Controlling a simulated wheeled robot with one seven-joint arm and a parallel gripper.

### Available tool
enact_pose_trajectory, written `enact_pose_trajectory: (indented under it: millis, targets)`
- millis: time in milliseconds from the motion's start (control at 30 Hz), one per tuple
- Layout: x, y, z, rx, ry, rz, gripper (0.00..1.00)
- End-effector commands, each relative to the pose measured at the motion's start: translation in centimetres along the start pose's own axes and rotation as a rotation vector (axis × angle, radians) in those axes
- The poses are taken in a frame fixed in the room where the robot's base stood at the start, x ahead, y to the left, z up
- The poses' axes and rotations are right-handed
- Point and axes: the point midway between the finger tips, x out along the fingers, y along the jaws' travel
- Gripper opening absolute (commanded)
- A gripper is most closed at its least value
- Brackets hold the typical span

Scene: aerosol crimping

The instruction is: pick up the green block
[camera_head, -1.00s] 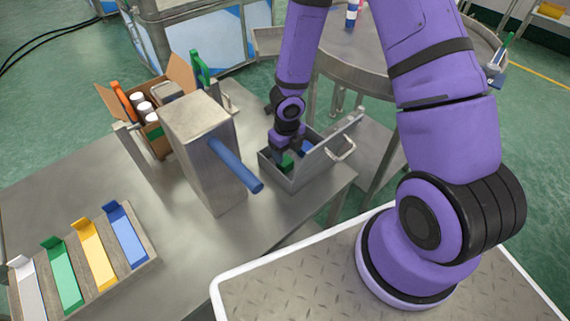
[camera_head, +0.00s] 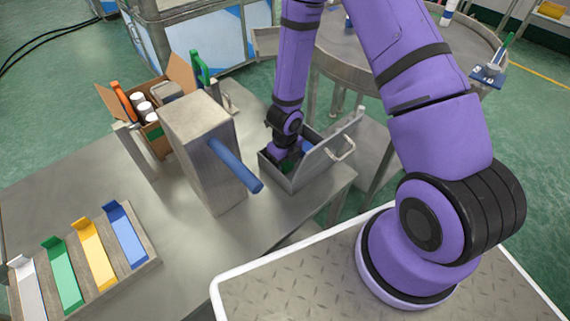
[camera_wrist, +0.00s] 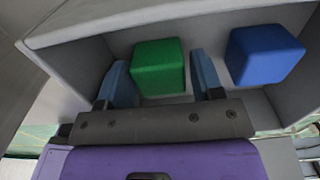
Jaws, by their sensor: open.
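The green block (camera_wrist: 159,68) lies inside the grey metal box, close to a wall, in the wrist view. My gripper (camera_wrist: 163,82) is open, with one blue-grey finger on each side of the green block. In the head view my gripper (camera_head: 284,160) is lowered into the box. Whether the fingers touch the block cannot be told. A blue block (camera_wrist: 264,54) lies to the right of the green one, just outside the right finger.
A cardboard box (camera_head: 180,72) holds bottles. Coloured trays (camera_head: 93,252) lie at the front left.

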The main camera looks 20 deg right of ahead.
Motion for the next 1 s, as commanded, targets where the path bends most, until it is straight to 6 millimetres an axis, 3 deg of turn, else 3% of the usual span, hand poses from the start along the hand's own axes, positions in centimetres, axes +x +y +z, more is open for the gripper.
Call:
enact_pose_trajectory:
  millis: [267, 433, 467, 1000]
  targets:
    - [0.14, 0.00, 0.02, 0.002, -0.001, 0.000, 0.61]
    - [0.13, 0.00, 0.02, 0.001, -0.001, 0.000, 0.26]
    - [0.13, 0.00, 0.02, 0.001, -0.001, 0.000, 0.24]
    - [-0.50, -0.02, -0.03, 0.000, 0.003, -0.002, 0.24]
